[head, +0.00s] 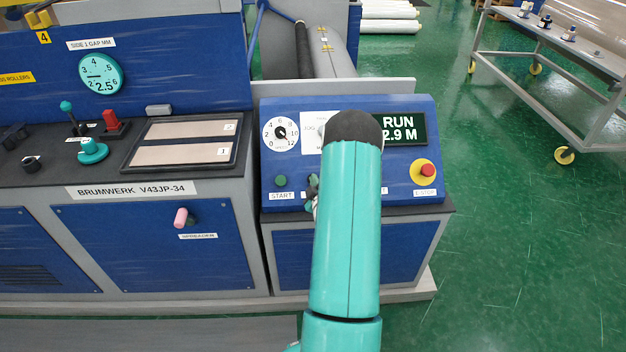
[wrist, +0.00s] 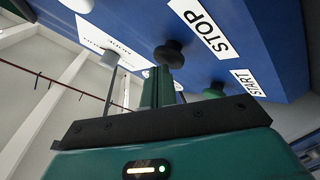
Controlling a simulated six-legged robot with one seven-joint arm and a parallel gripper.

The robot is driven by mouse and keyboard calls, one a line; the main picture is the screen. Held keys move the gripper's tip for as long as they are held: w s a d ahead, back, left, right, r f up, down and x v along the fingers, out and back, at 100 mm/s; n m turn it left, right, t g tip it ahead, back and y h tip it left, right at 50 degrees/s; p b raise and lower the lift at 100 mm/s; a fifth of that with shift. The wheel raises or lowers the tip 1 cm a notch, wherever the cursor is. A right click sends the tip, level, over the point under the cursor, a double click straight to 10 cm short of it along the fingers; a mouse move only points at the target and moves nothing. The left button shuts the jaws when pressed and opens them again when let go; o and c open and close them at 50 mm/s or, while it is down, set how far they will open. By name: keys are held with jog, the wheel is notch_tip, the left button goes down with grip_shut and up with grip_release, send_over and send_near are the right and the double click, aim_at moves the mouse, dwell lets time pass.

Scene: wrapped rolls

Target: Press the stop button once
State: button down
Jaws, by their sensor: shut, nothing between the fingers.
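The stop button (wrist: 170,53) is a dark round knob beside the white STOP label (wrist: 203,27) in the wrist view. My gripper (wrist: 161,76) is shut and empty, with its tips right by the knob. I cannot tell whether they touch it. The blue control panel (head: 397,198) has a dark display (head: 405,128) that reads RUN and, partly covered, 2.9 M.
The green start button (head: 281,181) sits left of my gripper; it also shows in the wrist view (wrist: 214,90). A red emergency knob on a yellow base (head: 427,171) is on the panel's right. A dial (head: 280,133) is at upper left.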

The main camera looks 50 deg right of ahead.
jog(key=shift+w+d+f, duration=0.2)
jog(key=shift+d+f, duration=0.1)
jog(key=shift+f, duration=0.1)
dwell(0.6)
jog(key=shift+a+r, duration=0.1)
jog(key=shift+s+a+r, duration=0.3)
jog(key=shift+r, duration=0.15)
jog(key=shift+s+a+r, duration=0.25)
jog(key=shift+r, duration=0.15)
jog(key=shift+s+a+r, duration=0.35)
jog(key=shift+a+r, duration=0.05)
jog(key=shift+r, duration=0.25)
jog(key=shift+s+a+r, duration=0.35)
jog(key=shift+a+r, duration=0.05)
jog(key=shift+r, duration=0.25)
jog(key=shift+s+a+r, duration=0.35)
jog(key=shift+a+r, duration=0.05)
jog(key=shift+r, duration=0.25)
